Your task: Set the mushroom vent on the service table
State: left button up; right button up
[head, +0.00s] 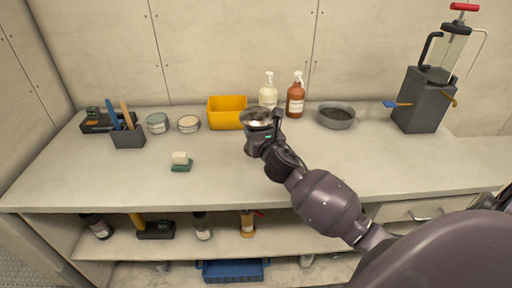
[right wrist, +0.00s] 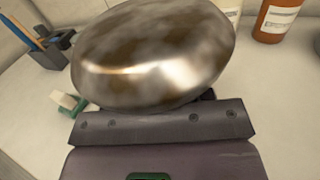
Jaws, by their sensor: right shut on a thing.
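The mushroom vent (head: 257,115) is a shiny domed metal piece. My right gripper (head: 262,136) is shut on it, dome upward, over the middle of the service table (head: 230,184). In the right wrist view the vent's dome (right wrist: 152,55) fills the upper middle and hides the fingertips. The dome hides the vent's underside there, and I cannot tell whether the vent touches the tabletop. My left gripper is not in view.
A yellow bin (head: 227,113), spray bottles (head: 296,96) and a grey bowl (head: 336,116) stand behind the gripper. Tins (head: 189,124), a brush holder (head: 128,137) and a sponge (head: 181,162) are to the left. A grey machine (head: 421,98) stands right. The front middle tabletop is clear.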

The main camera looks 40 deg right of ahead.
jog(key=shift+f, duration=0.8)
notch_tip(320, 180, down, 4)
jog(key=shift+r+b, duration=0.2)
jog(key=shift+b, duration=0.6)
jog(key=shift+f, duration=0.2)
jog(key=shift+r, duration=0.15)
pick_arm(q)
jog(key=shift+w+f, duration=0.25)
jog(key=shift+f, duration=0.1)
pick_arm(e)
jog(key=o, duration=1)
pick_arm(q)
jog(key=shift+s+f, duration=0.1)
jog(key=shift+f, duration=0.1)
pick_arm(e)
jog(key=shift+o, duration=0.5)
